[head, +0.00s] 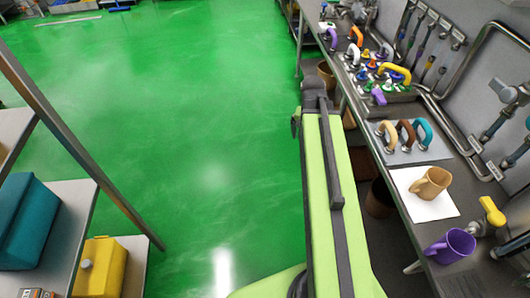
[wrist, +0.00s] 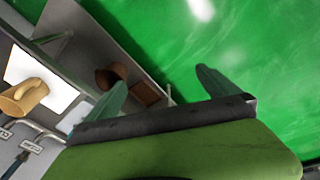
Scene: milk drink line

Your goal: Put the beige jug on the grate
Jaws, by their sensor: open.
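The beige jug (head: 430,184) stands on a white square sheet (head: 418,207) on the right-hand bench. In the wrist view the jug (wrist: 22,97) shows at the left edge, on the white sheet (wrist: 35,63). My gripper (wrist: 162,82) is open and empty, with its two fingers spread over the green floor beside the bench. It is well apart from the jug. I cannot pick out a grate for certain in either view.
A purple mug (head: 452,246) stands nearer on the bench, by a yellow-handled tap (head: 491,211). Beige, brown and teal handles stand on a grey plate (head: 434,151) beyond the jug. A brown pot (head: 380,198) sits under the bench. The green floor (head: 190,120) is open on the left.

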